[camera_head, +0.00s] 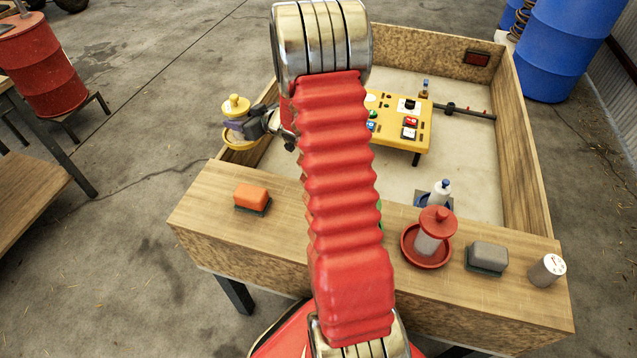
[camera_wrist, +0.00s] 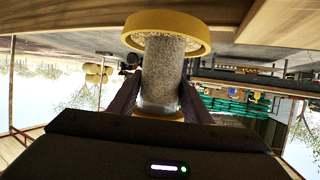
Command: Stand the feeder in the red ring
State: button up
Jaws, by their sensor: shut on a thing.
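The feeder (camera_head: 236,106) has a yellow cap, a clear body and a yellow base dish, and is roughly upright at the left in the head view. My gripper (camera_head: 252,124) is shut on its body, beyond the left side of the bench. The wrist view shows the feeder (camera_wrist: 172,62) between both fingers (camera_wrist: 160,90), upside down in the picture, with grain inside and its dish (camera_wrist: 168,24) at the top. I cannot make out a red ring; my red arm hides part of the bench.
On the front ledge (camera_head: 285,235) stand an orange sponge block (camera_head: 251,197), a red-capped feeder-like vessel (camera_head: 435,230), a grey block (camera_head: 488,256) and a grey cylinder (camera_head: 546,269). A white bottle (camera_head: 440,192) stands behind. A yellow control panel (camera_head: 405,135) is inside the walled bench.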

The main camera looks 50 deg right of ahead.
jog(key=s+d+f+n+y, duration=0.1)
jog(key=s+d+f, duration=0.6)
jog(key=d, duration=0.3)
jog(key=s+d+f+n+y, duration=0.1)
jog(key=s+d+f, duration=0.5)
jog(key=d+f, duration=0.3)
jog(key=shift+s+d+f, duration=0.35)
jog(key=shift+f, duration=0.15)
jog(key=shift+f, duration=0.1)
jog(key=shift+f, duration=3)
jog(key=shift+f, duration=1.9)
